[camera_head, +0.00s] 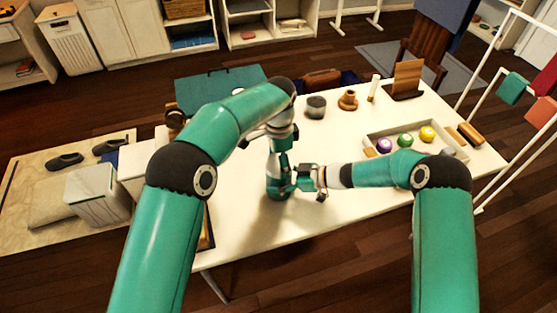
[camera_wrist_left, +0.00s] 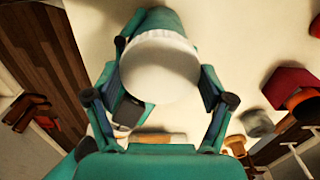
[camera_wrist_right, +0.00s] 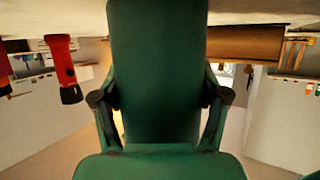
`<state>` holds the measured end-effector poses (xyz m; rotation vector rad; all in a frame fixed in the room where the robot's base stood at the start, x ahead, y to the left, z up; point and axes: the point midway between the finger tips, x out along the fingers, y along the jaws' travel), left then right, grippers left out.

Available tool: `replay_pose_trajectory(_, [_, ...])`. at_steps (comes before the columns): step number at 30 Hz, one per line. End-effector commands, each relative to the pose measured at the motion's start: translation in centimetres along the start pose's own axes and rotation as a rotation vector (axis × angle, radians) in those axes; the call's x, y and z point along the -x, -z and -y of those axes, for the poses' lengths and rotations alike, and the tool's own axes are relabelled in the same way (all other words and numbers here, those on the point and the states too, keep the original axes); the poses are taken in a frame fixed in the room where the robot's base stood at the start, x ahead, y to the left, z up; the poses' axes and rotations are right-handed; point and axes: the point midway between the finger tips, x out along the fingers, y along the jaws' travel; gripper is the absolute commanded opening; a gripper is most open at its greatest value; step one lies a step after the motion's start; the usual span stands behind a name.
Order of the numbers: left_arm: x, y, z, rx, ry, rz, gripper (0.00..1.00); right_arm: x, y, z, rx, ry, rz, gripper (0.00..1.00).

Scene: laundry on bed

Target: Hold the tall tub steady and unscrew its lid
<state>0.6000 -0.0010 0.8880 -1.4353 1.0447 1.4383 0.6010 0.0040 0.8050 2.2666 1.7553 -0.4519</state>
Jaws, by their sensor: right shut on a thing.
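The tall green tub (camera_head: 276,188) stands on the white table, mostly hidden by my grippers in the head view. Its green body (camera_wrist_right: 157,70) fills the middle of the right wrist view. My right gripper (camera_head: 299,180) is shut on its side. The ribbed white lid (camera_wrist_left: 160,70) faces the left wrist camera. My left gripper (camera_wrist_left: 160,82) points down from above, one finger on each side of the lid. Its fingers look open, with a narrow gap to the lid.
A tray (camera_head: 372,130) with several coloured balls lies at the right of the table (camera_head: 350,207). A grey pot (camera_head: 316,107), a brown wooden piece (camera_head: 348,100) and an upright board (camera_head: 408,77) stand along the back. The table's front middle is clear.

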Motion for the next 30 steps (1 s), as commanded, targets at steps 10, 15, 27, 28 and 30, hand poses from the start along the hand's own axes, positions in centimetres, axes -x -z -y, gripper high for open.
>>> replay_pose_trajectory(10, [-0.03, 0.00, 0.03, 0.187, 0.001, 0.000, 0.39, -0.01, -0.03, 0.04, 0.000, 0.001, 0.000, 0.00])
replay_pose_trajectory(15, [-0.03, 0.00, 0.04, 0.290, 0.001, 0.000, 0.39, -0.01, -0.02, 0.05, 0.000, 0.001, 0.000, 0.00])
replay_pose_trajectory(27, [-0.03, 0.00, 0.04, 0.287, 0.001, 0.000, 1.00, -0.01, -0.02, 0.06, 0.000, 0.002, 0.000, 0.00])
replay_pose_trajectory(28, [-0.03, 0.00, 0.03, 0.287, 0.001, 0.000, 1.00, -0.01, -0.02, 0.06, 0.000, 0.002, 0.000, 0.00])
replay_pose_trajectory(30, [-0.02, 0.00, 0.03, 0.286, 0.000, 0.000, 1.00, -0.02, -0.02, 0.05, 0.000, 0.001, 0.000, 0.00])
